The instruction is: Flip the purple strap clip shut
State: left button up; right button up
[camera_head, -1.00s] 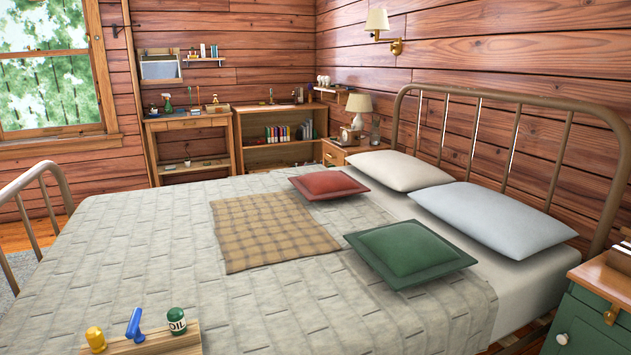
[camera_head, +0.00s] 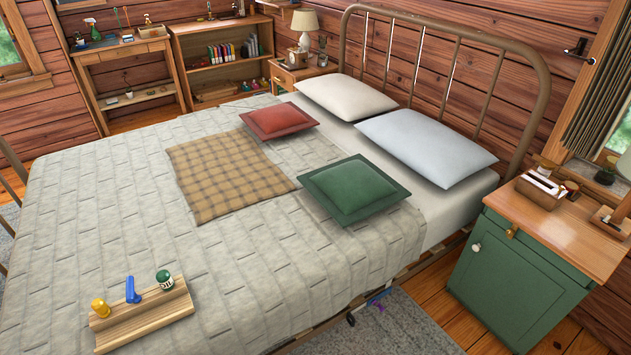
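I cannot make out a purple strap clip for certain. A small bluish-purple item (camera_head: 379,297) shows low at the bed's near right side, by the floor; it is too small to tell what it is or whether it is open. A wooden rack (camera_head: 150,318) lies on the bed's near left part. Neither of my grippers is in view.
The bed (camera_head: 120,200) fills the middle, with a green cushion (camera_head: 352,188), a red cushion (camera_head: 278,120) and a plaid blanket (camera_head: 225,175). A green cabinet (camera_head: 515,270) stands at right. Floor with a grey rug (camera_head: 415,325) shows between them.

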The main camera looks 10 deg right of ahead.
aim_at(376, 302)
jog(key=l+z, duration=0.15)
jog(key=z, duration=0.25)
jog(key=l+z, duration=0.15)
jog(key=z, duration=0.2)
